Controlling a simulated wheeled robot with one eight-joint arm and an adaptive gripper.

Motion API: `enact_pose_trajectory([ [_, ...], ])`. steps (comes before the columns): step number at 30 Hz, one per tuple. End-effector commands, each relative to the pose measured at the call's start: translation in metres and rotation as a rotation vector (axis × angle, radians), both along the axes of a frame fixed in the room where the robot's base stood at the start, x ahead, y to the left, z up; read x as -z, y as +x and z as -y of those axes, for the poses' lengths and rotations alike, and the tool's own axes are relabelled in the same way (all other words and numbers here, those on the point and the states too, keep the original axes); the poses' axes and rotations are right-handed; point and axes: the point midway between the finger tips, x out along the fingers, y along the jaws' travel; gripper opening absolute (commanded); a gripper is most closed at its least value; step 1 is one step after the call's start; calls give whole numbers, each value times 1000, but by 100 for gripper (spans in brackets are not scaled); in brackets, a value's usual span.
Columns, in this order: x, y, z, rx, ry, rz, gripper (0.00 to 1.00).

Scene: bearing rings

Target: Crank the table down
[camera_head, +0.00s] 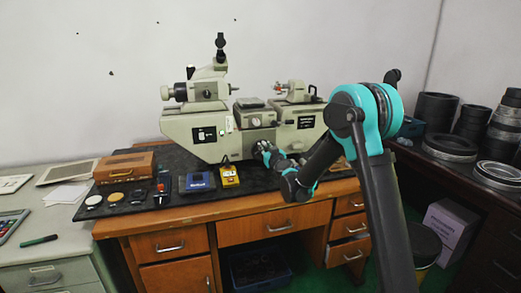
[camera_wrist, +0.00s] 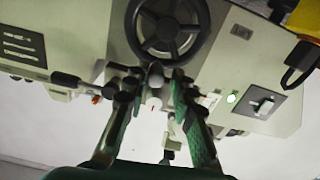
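The pale green bench measuring machine (camera_head: 215,125) stands on the desk. Its small middle table (camera_head: 250,103) sits between the two heads. My gripper (camera_head: 264,150) is low at the front of the machine, under the table. In the wrist view my gripper (camera_wrist: 154,84) has its two green fingers apart, tips close to the wheel's rim. A small pale knob shows between the tips; I cannot tell whether they touch it.
A yellow device (camera_head: 229,175) and a blue device (camera_head: 199,182) lie on the dark mat left of my gripper. A wooden box (camera_head: 124,166) is farther left. Dark rings (camera_head: 497,172) stand on the right bench. The desk's drawers are below my arm.

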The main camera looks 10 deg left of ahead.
Motion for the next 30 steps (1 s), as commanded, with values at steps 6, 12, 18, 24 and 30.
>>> enact_pose_trajectory([
  [6,0,-15,9,0,2,-1,23],
  [12,0,-30,18,1,3,-1,23],
  [18,0,-46,27,1,3,-1,23],
  [24,0,-61,36,2,4,-2,23],
  [30,0,-72,42,2,4,-2,23],
])
